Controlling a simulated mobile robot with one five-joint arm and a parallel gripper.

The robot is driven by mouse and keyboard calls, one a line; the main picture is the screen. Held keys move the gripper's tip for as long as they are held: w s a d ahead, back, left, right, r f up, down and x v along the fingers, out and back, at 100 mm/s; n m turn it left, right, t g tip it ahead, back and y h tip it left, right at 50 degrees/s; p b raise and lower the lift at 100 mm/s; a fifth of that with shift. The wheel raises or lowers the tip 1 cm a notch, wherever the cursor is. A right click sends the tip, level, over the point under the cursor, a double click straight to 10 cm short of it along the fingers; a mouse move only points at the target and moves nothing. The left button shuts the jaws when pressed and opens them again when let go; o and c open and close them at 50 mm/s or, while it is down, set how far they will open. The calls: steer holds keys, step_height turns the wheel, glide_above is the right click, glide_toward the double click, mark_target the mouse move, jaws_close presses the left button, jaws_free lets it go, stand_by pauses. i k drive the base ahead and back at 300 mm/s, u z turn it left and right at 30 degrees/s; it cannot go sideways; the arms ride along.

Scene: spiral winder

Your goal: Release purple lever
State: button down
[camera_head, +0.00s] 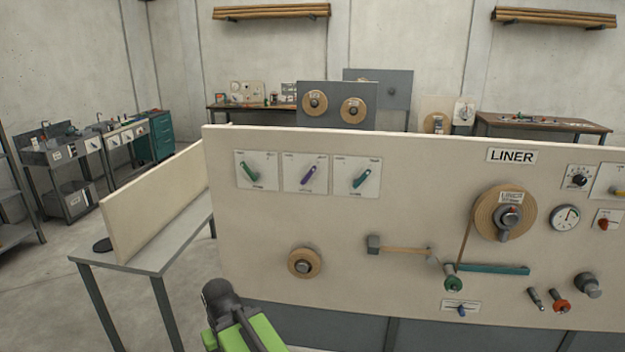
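The purple lever (307,175) is on a white plate near the upper left of the cream panel (400,210). It is tilted, with its upper end to the right. A green lever (248,171) is on the plate to its left, tilted the other way. Another green lever (361,176) is on the plate to its right, tilted like the purple one. The small print on the plates is too small to read. Part of my green and dark arm shows at the bottom, below and left of the levers. I see no gripper fingers.
The panel also carries a LINER reel (488,213), a wooden disc (304,262), a teal bar (495,269), a gauge (565,217) and several knobs. A grey table (150,254) with an upright board stands at left. Open floor lies further left.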

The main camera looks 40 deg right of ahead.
mark_target(314, 168)
steer(key=u, duration=0.2)
steer(key=i, duration=1)
steer(key=u, duration=0.05)
